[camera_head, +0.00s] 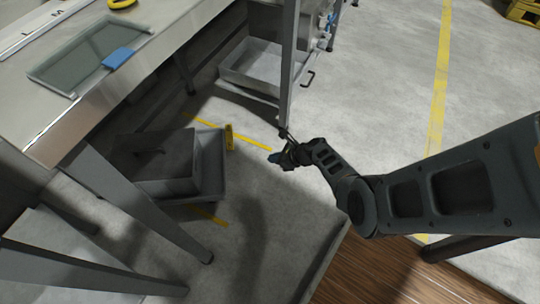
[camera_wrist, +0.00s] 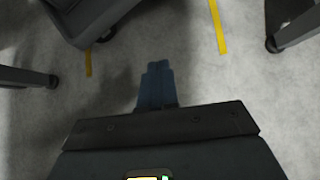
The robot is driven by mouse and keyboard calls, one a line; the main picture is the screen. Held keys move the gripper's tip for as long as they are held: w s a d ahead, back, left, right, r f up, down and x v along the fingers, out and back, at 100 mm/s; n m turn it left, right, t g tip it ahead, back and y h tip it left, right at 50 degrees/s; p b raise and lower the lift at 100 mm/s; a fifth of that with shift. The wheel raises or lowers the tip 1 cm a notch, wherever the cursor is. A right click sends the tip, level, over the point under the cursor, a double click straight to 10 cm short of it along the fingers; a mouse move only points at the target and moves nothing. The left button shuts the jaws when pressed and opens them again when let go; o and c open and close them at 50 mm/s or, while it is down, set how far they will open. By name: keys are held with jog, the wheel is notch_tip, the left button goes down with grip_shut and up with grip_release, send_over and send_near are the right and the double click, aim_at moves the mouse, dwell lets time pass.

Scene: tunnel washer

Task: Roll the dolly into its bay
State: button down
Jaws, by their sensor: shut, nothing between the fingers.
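The dolly (camera_head: 213,172) is a low grey tray on castors under the steel table, with a dark grey box (camera_head: 165,160) on it. Yellow floor lines mark a bay, one behind the dolly (camera_head: 250,142) and one in front (camera_head: 210,215). The dolly lies between them, its near end pointing toward open floor. A small yellow upright piece (camera_head: 229,137) stands at its back corner. My gripper (camera_head: 275,158) is low, right of the dolly and apart from it. In the wrist view, my blue fingers (camera_wrist: 157,85) are together and empty; the dolly (camera_wrist: 90,18) shows at upper left.
A table leg (camera_head: 287,90) stands just behind my gripper; another leg (camera_head: 150,205) comes down in front of the dolly. Open concrete lies to the right, with a long yellow line (camera_head: 440,75).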

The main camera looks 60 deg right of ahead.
jog(key=c, duration=1.8)
grip_release()
jog(key=shift+s, duration=0.1)
jog(key=shift+c, duration=0.2)
